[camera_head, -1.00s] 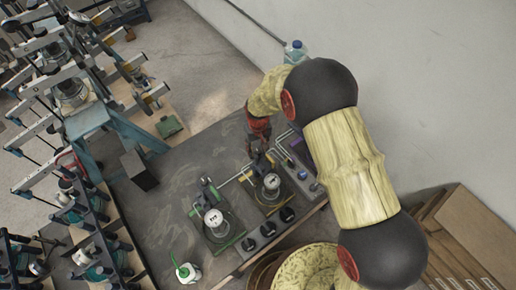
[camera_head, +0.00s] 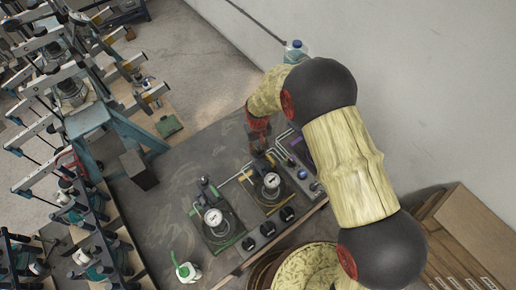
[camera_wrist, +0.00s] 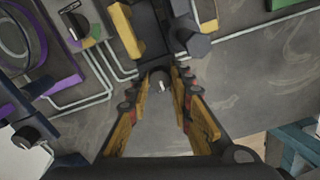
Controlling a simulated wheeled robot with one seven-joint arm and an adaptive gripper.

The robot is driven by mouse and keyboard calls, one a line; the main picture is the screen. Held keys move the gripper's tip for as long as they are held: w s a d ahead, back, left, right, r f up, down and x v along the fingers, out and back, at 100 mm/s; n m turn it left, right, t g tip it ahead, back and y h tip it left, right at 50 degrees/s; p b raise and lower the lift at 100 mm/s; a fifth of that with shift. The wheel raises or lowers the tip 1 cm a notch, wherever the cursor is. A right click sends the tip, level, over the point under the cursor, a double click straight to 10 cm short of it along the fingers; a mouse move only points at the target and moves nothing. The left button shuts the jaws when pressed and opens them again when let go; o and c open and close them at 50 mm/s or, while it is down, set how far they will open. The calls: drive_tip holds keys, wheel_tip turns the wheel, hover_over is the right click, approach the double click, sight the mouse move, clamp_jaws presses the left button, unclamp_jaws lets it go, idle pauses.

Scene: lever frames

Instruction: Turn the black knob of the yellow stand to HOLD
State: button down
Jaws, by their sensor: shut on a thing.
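The yellow stand (camera_head: 286,203) is the middle one of the row on the table in the head view, with a round gauge on it. Its yellow-edged dark body (camera_wrist: 148,30) shows at the top of the wrist view. My gripper (camera_wrist: 161,76) points at the far end of this stand, and it also shows in the head view (camera_head: 258,145). Its fingers are closed around a small dark knob (camera_wrist: 162,86) with a pale mark. The fingers hide most of the knob. I cannot read any HOLD label or tell where the knob points.
A green-edged stand (camera_head: 232,238) stands at left of the yellow one. A purple-edged stand (camera_wrist: 55,90) is on the other side, with its own knob (camera_wrist: 76,25) on a coloured dial. Pale pipes run along the table.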

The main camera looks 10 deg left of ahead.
drive_tip(key=shift+m, duration=0.4)
drive_tip(key=m+b, duration=0.2)
drive_tip(key=shift+f+m, duration=0.1)
drive_tip(key=shift+m, duration=0.3)
drive_tip(key=m+b, duration=0.2)
drive_tip(key=m, duration=0.1)
drive_tip(key=shift+m, duration=0.3)
drive_tip(key=m+b, duration=0.1)
drive_tip(key=m, duration=0.3)
drive_tip(key=shift+b, duration=0.4)
drive_tip(key=shift+m+b, duration=0.45)
drive_tip(key=shift+m, duration=1.65)
drive_tip(key=c, duration=1.6)
unclamp_jaws()
drive_tip(key=shift+c, duration=0.2)
drive_tip(key=shift+o, duration=0.3)
